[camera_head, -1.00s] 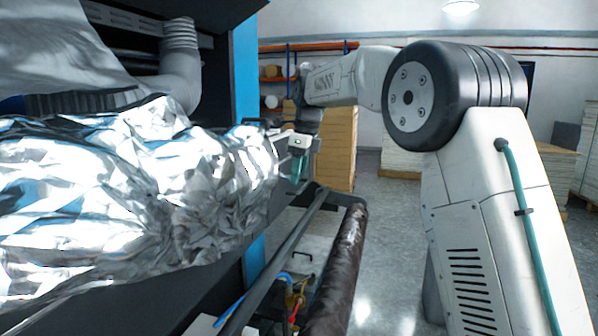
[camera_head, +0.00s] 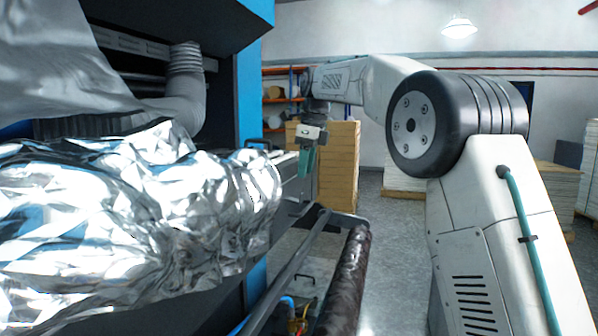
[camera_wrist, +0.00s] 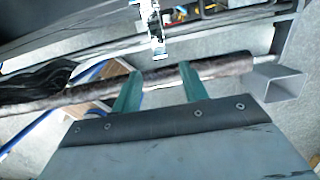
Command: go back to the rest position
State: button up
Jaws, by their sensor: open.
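My gripper (camera_head: 307,163) hangs at the end of my arm, in the middle of the head view, just right of the crumpled silver foil roll (camera_head: 120,205). Its teal fingers point down. In the wrist view my gripper (camera_wrist: 160,84) shows two teal fingers spread apart with nothing between them. Beyond the fingertips lies a dark brown roller (camera_wrist: 205,70), which also shows in the head view (camera_head: 345,275). A gap to the roller cannot be judged exactly.
The blue and dark machine (camera_head: 250,90) fills the left side. A stack of boxes (camera_head: 338,165) and pallets of paper (camera_head: 403,165) stand behind my arm. Grey floor (camera_head: 390,255) is free between the roller and my arm's base. Orange shelving (camera_head: 275,98) is at the back.

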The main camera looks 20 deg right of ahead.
jog(key=s+f+n, duration=0.3)
jog(key=s+n, duration=1)
jog(key=s, duration=1.3)
jog(key=s+f+n, duration=0.6)
jog(key=s+f, duration=0.1)
jog(key=s, duration=0.3)
jog(key=s+f+n+h, duration=0.1)
jog(key=s+f+n, duration=0.5)
jog(key=s+f, duration=0.2)
jog(key=s, duration=0.2)
jog(key=shift+s, duration=0.3)
jog(key=shift+d+f, duration=0.1)
